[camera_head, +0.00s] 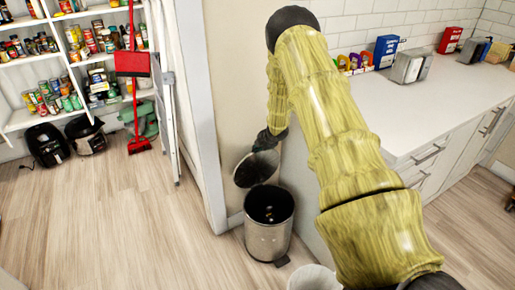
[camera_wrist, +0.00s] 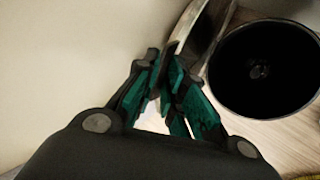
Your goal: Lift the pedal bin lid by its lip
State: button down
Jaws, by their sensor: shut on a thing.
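The pedal bin (camera_head: 267,240) is a steel cylinder standing on the wood floor beside the end of the counter. Its lid (camera_head: 252,171) is raised, steeply tilted above the bin's rim, so the dark inside shows with small bits in it. My gripper (camera_head: 266,143) is at the upper edge of the lid, mostly dark and small in the head view. In the wrist view my gripper's green-padded fingers (camera_wrist: 167,72) are closed on the edge of the lid (camera_wrist: 204,30). The dark open bin (camera_wrist: 262,68) lies to the right. The exact contact at the lip is partly hidden by the fingers.
A wall (camera_head: 238,100) stands close behind the bin. The white counter (camera_head: 430,105) with drawers is to the right, behind my arm. A pale round container (camera_head: 313,279) stands nearby at the bottom. Open floor (camera_head: 110,225) lies to the left.

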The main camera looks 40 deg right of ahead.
jog(key=c, duration=1.7)
grip_release()
jog(key=shift+o, duration=0.2)
jog(key=shift+f, duration=0.15)
jog(key=v, duration=1.2)
jog(key=shift+d, duration=0.2)
